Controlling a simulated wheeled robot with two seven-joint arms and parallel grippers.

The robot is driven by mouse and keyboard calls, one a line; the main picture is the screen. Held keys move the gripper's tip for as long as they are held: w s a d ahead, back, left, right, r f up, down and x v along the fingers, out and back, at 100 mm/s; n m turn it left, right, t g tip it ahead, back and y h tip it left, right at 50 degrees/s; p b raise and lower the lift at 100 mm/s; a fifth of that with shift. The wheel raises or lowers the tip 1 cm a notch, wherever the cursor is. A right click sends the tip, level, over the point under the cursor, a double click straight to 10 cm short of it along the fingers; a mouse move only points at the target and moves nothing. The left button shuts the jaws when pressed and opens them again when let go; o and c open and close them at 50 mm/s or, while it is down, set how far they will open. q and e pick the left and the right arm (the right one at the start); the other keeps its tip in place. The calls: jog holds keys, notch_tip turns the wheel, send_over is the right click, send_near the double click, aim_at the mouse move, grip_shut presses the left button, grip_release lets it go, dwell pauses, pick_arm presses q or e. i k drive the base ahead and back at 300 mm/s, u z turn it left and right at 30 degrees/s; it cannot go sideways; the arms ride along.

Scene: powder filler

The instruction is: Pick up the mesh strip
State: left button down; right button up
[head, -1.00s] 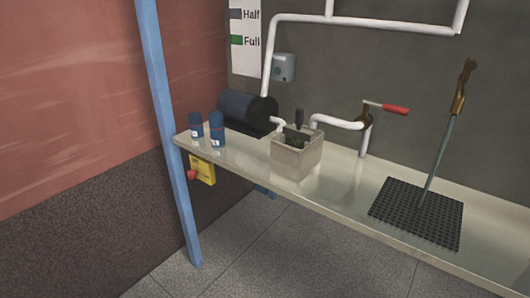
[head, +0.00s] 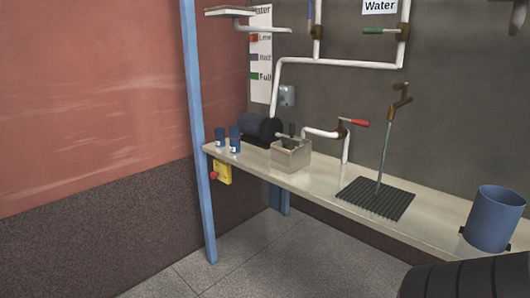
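No thing in the head view is clearly the mesh strip. Neither of my grippers is in view.
The long bench (head: 315,185) runs along the grey wall. Two blue jars (head: 235,146), a black cylinder (head: 258,128), a red-handled valve (head: 354,122) and a blue bucket (head: 494,219) stand along it. A dark ribbed shape (head: 465,280) covers the bottom right corner. A blue post (head: 198,130) rises at left.

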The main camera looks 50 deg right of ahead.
aim_at(289, 142)
jog(key=z, duration=0.15)
jog(key=i, duration=2)
jog(key=z, duration=0.45)
